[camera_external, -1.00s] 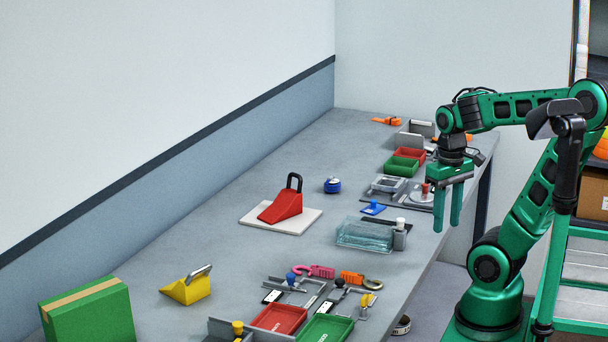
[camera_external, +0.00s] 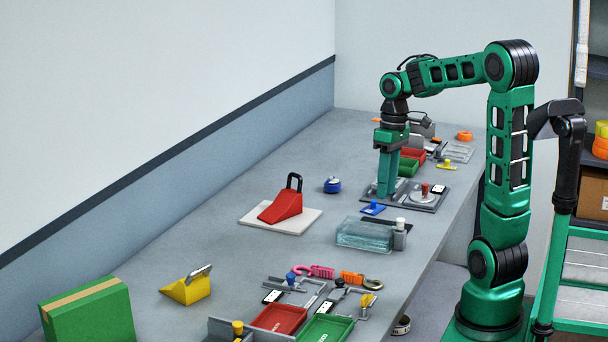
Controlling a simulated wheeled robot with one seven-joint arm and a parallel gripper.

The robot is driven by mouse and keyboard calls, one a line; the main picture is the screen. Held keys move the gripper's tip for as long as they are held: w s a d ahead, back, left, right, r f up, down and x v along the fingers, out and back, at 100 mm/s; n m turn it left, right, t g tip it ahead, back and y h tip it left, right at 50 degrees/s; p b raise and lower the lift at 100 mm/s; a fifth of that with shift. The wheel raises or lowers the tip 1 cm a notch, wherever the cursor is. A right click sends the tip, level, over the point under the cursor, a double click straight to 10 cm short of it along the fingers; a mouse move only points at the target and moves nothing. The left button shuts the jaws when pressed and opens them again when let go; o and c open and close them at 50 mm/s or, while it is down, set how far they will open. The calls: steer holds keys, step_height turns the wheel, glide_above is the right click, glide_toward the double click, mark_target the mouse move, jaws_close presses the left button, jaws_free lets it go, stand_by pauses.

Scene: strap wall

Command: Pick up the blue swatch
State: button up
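The blue swatch (camera_external: 373,209) appears to be the small flat blue piece with a raised blue tab. It lies on the grey table, left of a grey fixture board (camera_external: 430,203). My gripper (camera_external: 387,191) points straight down just behind and slightly right of the blue piece, apart from it in the picture. Its fingertips are low over the left part of the board and cover what stands there. The fingers overlap from this angle, so the gap between them and anything in it cannot be made out.
A clear glass-like block (camera_external: 365,235) stands in front of the blue piece, with a white-topped grey post (camera_external: 400,236) beside it. A green tray (camera_external: 408,167) is behind my gripper. A blue round object (camera_external: 332,185) sits to the left, with bare table around it.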

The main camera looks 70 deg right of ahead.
steer(key=w+d+f+n+t+y, duration=0.1)
steer(key=w+d+f+n+y, duration=0.15)
steer(key=w+d, duration=0.5)
steer(key=n+t+y, duration=0.4)
steer(key=n+t, duration=0.1)
glide_above(379, 207)
steer(key=a, duration=0.2)
steer(key=s+d+r+n+t, duration=0.1)
steer(key=s+d+n+t, duration=0.2)
steer(key=s+d, duration=0.5)
steer(key=shift+m+y, duration=0.25)
steer(key=shift+y, duration=0.2)
steer(key=f, duration=0.5)
steer(key=w+f, duration=0.1)
steer(key=f, duration=0.2)
steer(key=shift+d+f, duration=0.15)
steer(key=shift+f, duration=0.15)
steer(key=x, duration=0.4)
steer(key=shift+f, duration=0.2)
steer(key=shift+x, duration=3.3)
